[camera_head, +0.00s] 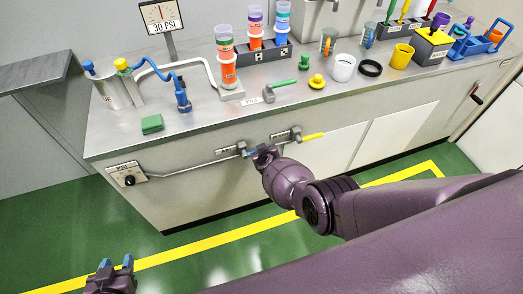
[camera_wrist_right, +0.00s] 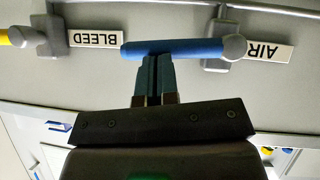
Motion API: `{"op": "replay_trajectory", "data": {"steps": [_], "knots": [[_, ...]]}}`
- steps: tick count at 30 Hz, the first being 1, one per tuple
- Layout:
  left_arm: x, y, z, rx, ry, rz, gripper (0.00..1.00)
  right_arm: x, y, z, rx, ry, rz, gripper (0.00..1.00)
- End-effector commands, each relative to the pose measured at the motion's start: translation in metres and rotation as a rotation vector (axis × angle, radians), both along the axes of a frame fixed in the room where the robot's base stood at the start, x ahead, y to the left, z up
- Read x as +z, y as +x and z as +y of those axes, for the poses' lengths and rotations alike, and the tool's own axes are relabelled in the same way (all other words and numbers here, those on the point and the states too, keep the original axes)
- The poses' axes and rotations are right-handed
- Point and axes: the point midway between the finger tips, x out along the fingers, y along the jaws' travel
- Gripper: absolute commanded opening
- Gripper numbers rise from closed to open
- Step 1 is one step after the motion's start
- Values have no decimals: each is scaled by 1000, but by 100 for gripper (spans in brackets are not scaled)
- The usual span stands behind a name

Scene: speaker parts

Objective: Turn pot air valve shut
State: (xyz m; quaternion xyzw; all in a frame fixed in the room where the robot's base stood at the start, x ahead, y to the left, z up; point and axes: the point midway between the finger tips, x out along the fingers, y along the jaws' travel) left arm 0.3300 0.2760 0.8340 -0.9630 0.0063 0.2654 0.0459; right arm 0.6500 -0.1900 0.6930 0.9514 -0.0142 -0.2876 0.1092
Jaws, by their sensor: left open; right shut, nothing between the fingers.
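The air valve's blue lever handle (camera_wrist_right: 175,48) lies level in the right wrist view, reaching left from its round pivot (camera_wrist_right: 234,48) beside the AIR label (camera_wrist_right: 268,52). My right gripper (camera_wrist_right: 152,58) is shut with nothing between its fingers; its tips are at the handle's lower side in that view and seem to touch it. In the head view my right gripper (camera_head: 260,152) is at the cabinet front and hides most of the handle. My left gripper (camera_head: 116,264) is open and empty, low over the green floor at bottom left.
The yellow bleed handle (camera_head: 313,137) is just right of the air valve, by the BLEED label (camera_wrist_right: 95,40). The counter (camera_head: 215,117) above holds cups, bottles and tools. The floor before the cabinet is clear.

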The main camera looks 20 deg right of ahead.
Motion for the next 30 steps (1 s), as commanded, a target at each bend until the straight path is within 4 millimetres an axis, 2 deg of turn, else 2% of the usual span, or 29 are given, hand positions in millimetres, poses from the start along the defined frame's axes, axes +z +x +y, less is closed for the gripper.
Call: {"op": "replay_trajectory", "data": {"steps": [22,30], "knots": [[-7,-7,1,3,1,15,44,-1,4,-6,-4,-6,-9,0],[7,-4,1,2,0,9,44,11,2,-7,-4,-4,-8,0]]}}
